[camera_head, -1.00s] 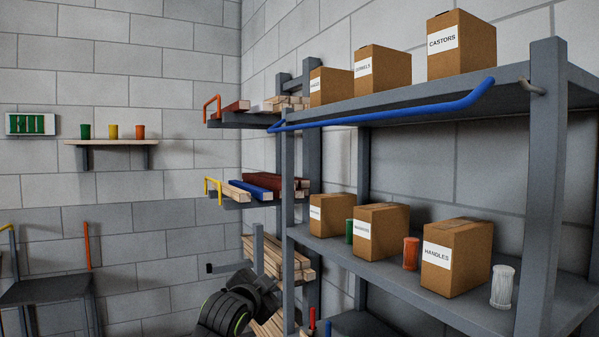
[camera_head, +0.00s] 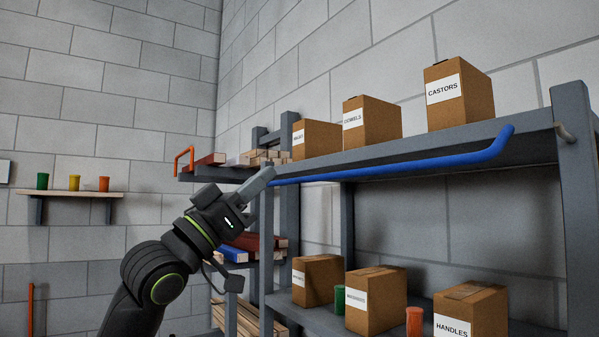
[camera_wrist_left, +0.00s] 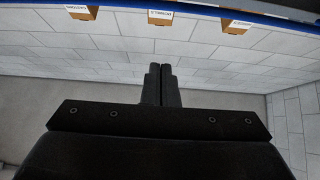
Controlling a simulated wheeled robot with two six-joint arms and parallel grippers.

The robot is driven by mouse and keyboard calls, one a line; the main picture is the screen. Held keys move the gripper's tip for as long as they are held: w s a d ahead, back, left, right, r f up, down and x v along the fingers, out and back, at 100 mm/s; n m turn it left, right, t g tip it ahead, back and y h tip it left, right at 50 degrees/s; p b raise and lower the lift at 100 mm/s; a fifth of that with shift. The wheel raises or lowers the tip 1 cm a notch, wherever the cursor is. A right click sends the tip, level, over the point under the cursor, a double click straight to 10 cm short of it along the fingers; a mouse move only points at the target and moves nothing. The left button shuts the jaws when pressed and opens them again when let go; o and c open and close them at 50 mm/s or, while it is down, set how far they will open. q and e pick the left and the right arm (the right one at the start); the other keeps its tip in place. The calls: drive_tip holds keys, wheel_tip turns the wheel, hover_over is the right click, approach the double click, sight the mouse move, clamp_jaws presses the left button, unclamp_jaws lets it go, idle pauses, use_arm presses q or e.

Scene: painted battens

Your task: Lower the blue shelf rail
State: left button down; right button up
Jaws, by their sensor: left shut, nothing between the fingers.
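The blue shelf rail (camera_head: 400,162) runs along the front edge of the upper shelf (camera_head: 450,143) in the head view, its right end bent up toward the shelf. Its left end is partly hidden by my left gripper (camera_head: 265,178). That gripper is shut and empty, its fingertips close to the rail's left end; I cannot tell whether they touch. In the left wrist view the closed fingers (camera_wrist_left: 160,78) point up the picture, and the blue rail (camera_wrist_left: 250,14) crosses the top edge, apart from the fingertips in the picture. My right gripper is not in view.
Cardboard boxes stand on the upper shelf, among them the castors box (camera_head: 458,96). More boxes, such as the handles box (camera_head: 470,308), stand on the lower shelf with small canisters. A batten rack with an orange rail (camera_head: 184,158) is behind my arm. A wall shelf (camera_head: 75,194) hangs at left.

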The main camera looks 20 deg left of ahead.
sight(302, 181)
use_arm(q)
drive_tip(key=p+x, duration=0.4)
drive_tip(key=x, duration=0.4)
drive_tip(key=f, duration=0.2)
drive_tip(key=w+d+f, duration=0.1)
drive_tip(key=f, duration=0.1)
drive_tip(key=shift+w, duration=0.1)
drive_tip(key=shift+f, duration=0.15)
drive_tip(key=shift+w+d+f+t+b, duration=0.15)
drive_tip(key=shift+f+t+b, duration=0.15)
drive_tip(key=shift+b, duration=0.4)
drive_tip(key=shift+f+h, duration=0.1)
drive_tip(key=shift+h, duration=0.2)
